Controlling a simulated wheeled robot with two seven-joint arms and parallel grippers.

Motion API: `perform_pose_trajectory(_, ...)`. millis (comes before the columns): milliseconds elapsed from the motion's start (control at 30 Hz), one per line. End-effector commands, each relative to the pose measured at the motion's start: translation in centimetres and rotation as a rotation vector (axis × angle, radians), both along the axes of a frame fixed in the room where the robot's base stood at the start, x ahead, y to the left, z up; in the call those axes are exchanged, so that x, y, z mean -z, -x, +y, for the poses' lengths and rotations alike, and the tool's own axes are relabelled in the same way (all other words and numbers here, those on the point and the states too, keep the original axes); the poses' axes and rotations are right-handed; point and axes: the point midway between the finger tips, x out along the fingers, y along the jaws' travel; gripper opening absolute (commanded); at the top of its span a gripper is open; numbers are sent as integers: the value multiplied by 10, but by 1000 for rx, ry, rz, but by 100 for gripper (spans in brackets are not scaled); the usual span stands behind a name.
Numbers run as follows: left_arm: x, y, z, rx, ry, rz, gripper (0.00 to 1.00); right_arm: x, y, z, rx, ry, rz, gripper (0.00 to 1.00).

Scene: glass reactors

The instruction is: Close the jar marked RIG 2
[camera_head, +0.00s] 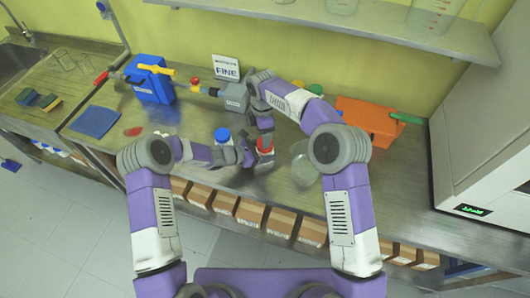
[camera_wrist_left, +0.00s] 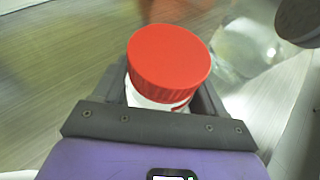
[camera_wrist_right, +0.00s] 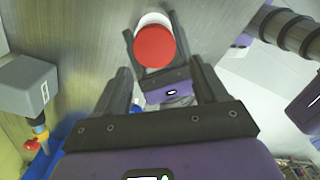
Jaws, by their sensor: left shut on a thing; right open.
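A white jar with a red lid (camera_wrist_left: 168,62) stands between the fingers of my left gripper (camera_wrist_left: 160,100), which is shut on its body below the lid. The lid sits on top of the jar; I cannot tell how tight it is. The jar also shows in the head view (camera_head: 265,143) and the right wrist view (camera_wrist_right: 154,47). Its label is hidden, so I cannot read a RIG number. My right gripper (camera_wrist_right: 162,80) is open and empty, its fingers apart, a little away from the jar. A blue-lidded jar (camera_head: 222,135) stands left of the red-lidded one.
A clear glass vessel (camera_head: 303,167) stands close right of the held jar. Behind are a grey box (camera_head: 236,98), a blue box (camera_head: 150,82), an orange stand (camera_head: 368,120) and a sign (camera_head: 227,67). A white cabinet (camera_head: 480,130) bounds the right; a shelf (camera_head: 400,28) hangs above.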

Motion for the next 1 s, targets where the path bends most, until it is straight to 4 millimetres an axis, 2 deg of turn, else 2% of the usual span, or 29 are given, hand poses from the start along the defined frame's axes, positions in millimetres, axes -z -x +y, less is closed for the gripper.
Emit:
perform_pose_trajectory(100,0,0,0,0,0,0,0,-8,-1,-1,-229,-10,-1,72)
perform_pose_trajectory(200,0,0,0,0,0,0,0,-15,-3,-3,-385,-12,-9,72)
perform_pose_trajectory(333,0,0,0,0,1,0,0,-22,-6,-6,-517,-12,-19,72)
perform_pose_trajectory(500,0,0,0,0,1,0,0,-26,-7,-7,-578,-11,-25,72)
perform_pose_trajectory(767,0,0,0,0,1,0,0,-26,-7,-7,-578,-11,-25,72)
perform_pose_trajectory(867,0,0,0,0,1,0,0,-22,-7,-7,-577,-11,-24,72)
perform_pose_trajectory(1000,0,0,0,0,1,0,0,-6,-6,-7,-576,-10,-21,72)
